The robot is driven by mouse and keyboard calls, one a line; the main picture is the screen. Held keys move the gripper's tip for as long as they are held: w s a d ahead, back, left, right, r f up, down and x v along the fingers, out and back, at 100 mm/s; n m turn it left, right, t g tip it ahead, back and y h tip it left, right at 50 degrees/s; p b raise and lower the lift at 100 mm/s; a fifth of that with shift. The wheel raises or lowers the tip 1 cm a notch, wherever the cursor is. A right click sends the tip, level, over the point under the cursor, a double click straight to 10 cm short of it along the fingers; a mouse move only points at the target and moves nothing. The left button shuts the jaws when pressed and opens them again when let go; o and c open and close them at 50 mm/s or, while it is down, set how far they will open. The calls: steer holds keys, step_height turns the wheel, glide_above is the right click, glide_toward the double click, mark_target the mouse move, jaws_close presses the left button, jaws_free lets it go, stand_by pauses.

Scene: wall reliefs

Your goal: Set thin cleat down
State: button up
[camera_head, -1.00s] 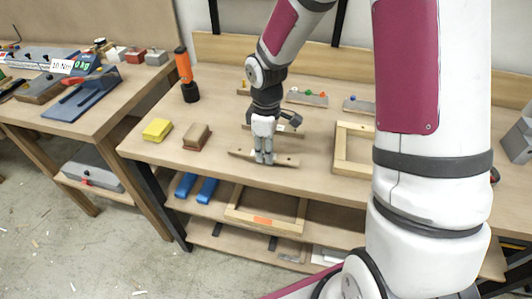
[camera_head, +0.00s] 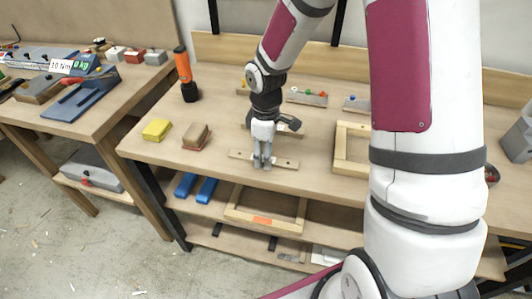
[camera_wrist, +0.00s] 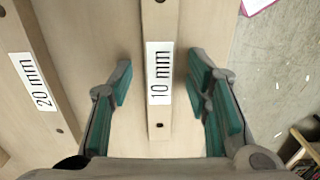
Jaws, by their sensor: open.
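The thin cleat (camera_head: 286,163), a pale wooden strip with a hole near its end, lies on the workbench top close to the front edge. In the wrist view the thin cleat (camera_wrist: 159,112) carries a "10 mm" label and runs between my fingers. My gripper (camera_head: 262,162) points down at the middle of the cleat and hides part of it. In the wrist view my gripper (camera_wrist: 161,78) is open, with a gap on each side of the cleat. A second cleat (camera_wrist: 30,62), labelled "20 mm", lies to the left in that view.
A wooden frame (camera_head: 340,151) lies right of the cleat. A brown block (camera_head: 196,137), a yellow block (camera_head: 156,130) and an orange-and-black tool (camera_head: 184,72) stand to the left. The bench's front edge is close to the cleat.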

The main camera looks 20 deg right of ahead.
step_height(320, 180, up, 12)
steer(key=p, duration=0.1)
steer(key=s+r+m+t+h, duration=0.15)
steer(key=s+r+m, duration=0.35)
steer(key=s+r, duration=0.6)
steer(key=s+r+m+t+y, duration=0.1)
steer(key=s+m, duration=0.4)
steer(key=s, duration=0.8)
steer(key=shift+s+r+m+t, duration=0.4)
steer(key=shift+r+t, duration=0.25)
steer(key=shift+r, duration=0.2)
steer(key=shift+a+y, duration=0.1)
steer(key=shift+y, duration=0.15)
